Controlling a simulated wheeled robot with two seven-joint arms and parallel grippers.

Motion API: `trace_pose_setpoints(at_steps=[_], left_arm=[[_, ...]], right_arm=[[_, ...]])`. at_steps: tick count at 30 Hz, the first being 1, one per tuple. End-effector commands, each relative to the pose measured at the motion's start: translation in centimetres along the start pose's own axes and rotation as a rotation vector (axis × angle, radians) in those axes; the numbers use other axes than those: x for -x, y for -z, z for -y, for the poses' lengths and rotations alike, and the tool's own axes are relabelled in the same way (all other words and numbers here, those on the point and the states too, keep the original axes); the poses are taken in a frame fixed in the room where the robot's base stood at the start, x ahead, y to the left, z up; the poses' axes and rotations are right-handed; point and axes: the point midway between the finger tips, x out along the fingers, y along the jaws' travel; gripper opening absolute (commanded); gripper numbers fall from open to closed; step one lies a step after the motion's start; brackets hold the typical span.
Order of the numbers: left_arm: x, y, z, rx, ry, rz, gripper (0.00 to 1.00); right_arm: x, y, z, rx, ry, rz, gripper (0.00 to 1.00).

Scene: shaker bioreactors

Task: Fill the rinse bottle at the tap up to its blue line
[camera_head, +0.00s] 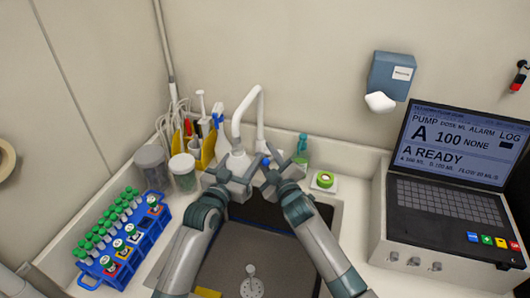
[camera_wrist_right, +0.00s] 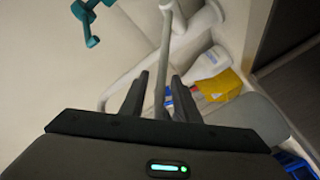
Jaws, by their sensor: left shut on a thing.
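The white tap (camera_head: 240,112) rises behind the sink (camera_head: 222,262) with its curved spout. My left gripper (camera_head: 240,170) is shut on a pale white bottle (camera_head: 238,157), apparently the rinse bottle, beneath the spout. The gripper hides much of it; its blue line and water level cannot be made out. My right gripper (camera_head: 272,167) is just right of the bottle, near the tap's base. In the right wrist view its two fingers (camera_wrist_right: 160,97) stand apart with a thin grey rod (camera_wrist_right: 162,60) showing between them; whether they touch it is unclear.
A yellow holder (camera_head: 207,152) with tools and two lidded jars (camera_head: 183,174) stand left of the tap. A blue rack (camera_head: 150,240) of green-capped tubes is further left. A teal bottle (camera_head: 302,145) and a green round item (camera_head: 325,180) are right. The pump console (camera_head: 450,200) stands far right.

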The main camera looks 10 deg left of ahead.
Motion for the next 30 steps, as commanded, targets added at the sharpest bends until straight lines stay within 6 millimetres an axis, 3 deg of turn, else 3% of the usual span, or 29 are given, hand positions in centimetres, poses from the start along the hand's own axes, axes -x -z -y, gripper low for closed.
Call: trace_pose_setpoints(at_steps=[6,15,16,19,20,30], left_arm=[[-0.01,0.06,0.0,0.0,0.0,-0.001,0.28],[-0.01,0.06,0.0,0.0,0.0,-0.001,0.28],[-0.01,0.06,0.0,0.0,0.0,-0.001,0.28],[-0.01,0.06,0.0,0.0,0.0,-0.001,0.28],[-0.01,0.06,0.0,0.0,0.0,-0.001,0.28],[-0.01,0.05,0.0,0.0,0.0,-0.001,0.28]], right_arm=[[-1.23,0.03,0.01,0.0,0.001,-0.001,0.29],[-1.35,0.04,0.0,0.0,0.0,-0.001,0.29],[-1.34,0.03,0.0,0.0,0.0,-0.001,0.26],[-1.34,0.03,0.0,0.0,0.0,-0.001,0.02],[-1.33,0.03,0.01,0.0,0.0,-0.001,0.0],[-1.18,-0.15,0.35,0.017,-0.017,-0.016,0.0]])
